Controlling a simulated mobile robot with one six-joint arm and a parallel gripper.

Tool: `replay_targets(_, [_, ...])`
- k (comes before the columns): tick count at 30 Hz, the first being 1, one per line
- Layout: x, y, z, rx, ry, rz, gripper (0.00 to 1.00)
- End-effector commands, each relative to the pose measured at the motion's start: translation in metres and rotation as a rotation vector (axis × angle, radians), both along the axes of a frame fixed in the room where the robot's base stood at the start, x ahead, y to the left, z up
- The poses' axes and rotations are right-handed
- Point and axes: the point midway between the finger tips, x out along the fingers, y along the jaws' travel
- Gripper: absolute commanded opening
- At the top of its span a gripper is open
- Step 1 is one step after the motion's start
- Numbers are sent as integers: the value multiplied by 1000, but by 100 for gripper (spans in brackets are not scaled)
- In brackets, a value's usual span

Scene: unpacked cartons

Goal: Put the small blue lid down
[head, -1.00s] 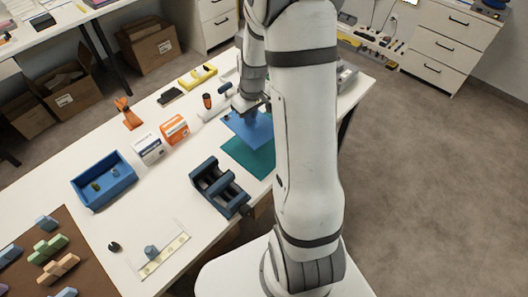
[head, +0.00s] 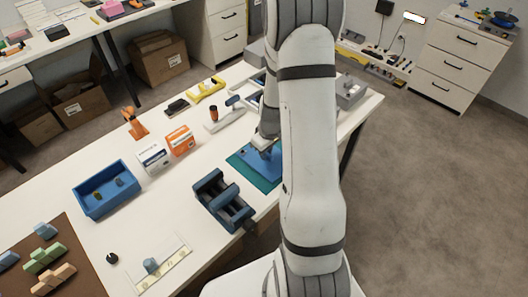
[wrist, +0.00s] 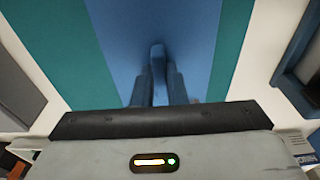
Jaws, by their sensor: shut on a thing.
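The small blue lid is a flat blue panel with a raised grip; in the head view the lid (head: 262,172) shows partly behind my arm, over a teal mat (head: 240,173). In the wrist view the lid (wrist: 193,40) fills the middle, with teal on both sides. My gripper (wrist: 158,88) is shut on the lid's upright grip. In the head view my gripper (head: 265,147) is partly hidden by my arm. I cannot tell whether the lid touches the mat.
A dark vise-like block (head: 222,200) stands just in front of the mat. An orange-and-white box (head: 180,141), a white box (head: 153,158) and a blue bin (head: 88,203) stand to the left. Grey equipment (head: 350,90) is at the back right of the table.

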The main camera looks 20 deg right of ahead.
Motion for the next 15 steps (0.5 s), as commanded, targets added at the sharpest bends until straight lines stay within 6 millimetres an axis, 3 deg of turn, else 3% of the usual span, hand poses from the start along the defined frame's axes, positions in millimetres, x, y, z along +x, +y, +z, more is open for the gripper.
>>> replay_targets(10, [0,-1,-4,0,-1,-1,0])
replay_targets(11, [0,-1,-4,0,-1,-1,13])
replay_targets(15, [0,-1,-3,0,-1,-1,24])
